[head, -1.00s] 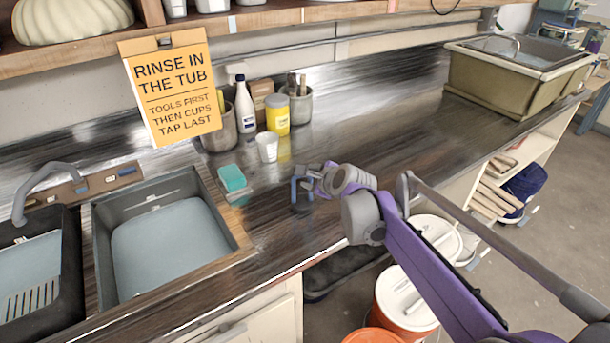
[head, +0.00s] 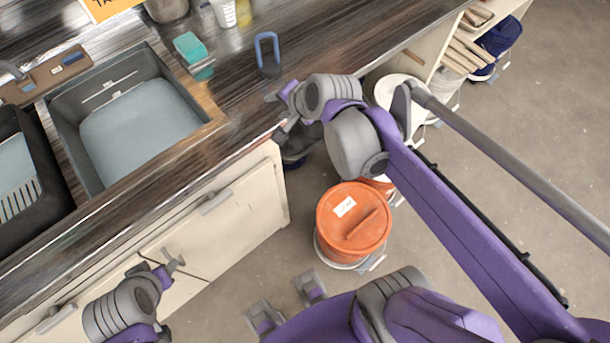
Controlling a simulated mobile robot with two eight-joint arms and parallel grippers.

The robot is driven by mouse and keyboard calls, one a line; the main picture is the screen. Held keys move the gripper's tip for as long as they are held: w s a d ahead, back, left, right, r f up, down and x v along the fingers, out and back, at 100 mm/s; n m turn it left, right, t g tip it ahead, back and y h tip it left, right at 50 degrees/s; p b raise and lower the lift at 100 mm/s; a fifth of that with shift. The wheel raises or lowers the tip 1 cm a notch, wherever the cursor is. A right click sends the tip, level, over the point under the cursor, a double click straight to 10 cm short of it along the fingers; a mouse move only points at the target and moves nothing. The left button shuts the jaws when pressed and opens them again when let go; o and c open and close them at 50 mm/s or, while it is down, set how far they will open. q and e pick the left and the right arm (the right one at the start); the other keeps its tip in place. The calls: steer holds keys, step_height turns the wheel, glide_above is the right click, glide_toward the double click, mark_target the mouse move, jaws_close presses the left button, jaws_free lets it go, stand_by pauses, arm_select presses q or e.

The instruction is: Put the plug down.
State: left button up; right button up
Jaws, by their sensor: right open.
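A blue U-shaped handle (head: 267,50), which I take to be the plug's, stands upright on the dark counter to the right of the sink. Its base is hard to make out. My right gripper (head: 278,112) is open and empty at the counter's front edge, below the handle in the picture and apart from it. My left gripper (head: 157,265) is low at the bottom left, in front of the cabinet doors, and its jaw state is unclear.
The grey sink (head: 185,115) holds pale water. Orange-lidded bucket (head: 340,248) and white-lidded bucket (head: 390,92) stand on the floor. The counter right of the handle is clear.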

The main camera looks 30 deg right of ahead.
steer(key=s+a+f+n+g, duration=0.1)
steer(key=s+f+n, duration=0.4)
steer(key=s+n, duration=0.2)
steer(key=s+a+f+n+g+h, duration=0.1)
steer(key=s+a+f+n+g, duration=0.1)
steer(key=s+f+n, duration=0.3)
steer(key=s+n, duration=0.1)
steer(key=s, duration=0.3)
steer(key=shift+f+n, duration=0.25)
steer(key=shift+n, duration=0.15)
steer(key=shift+w, duration=0.1)
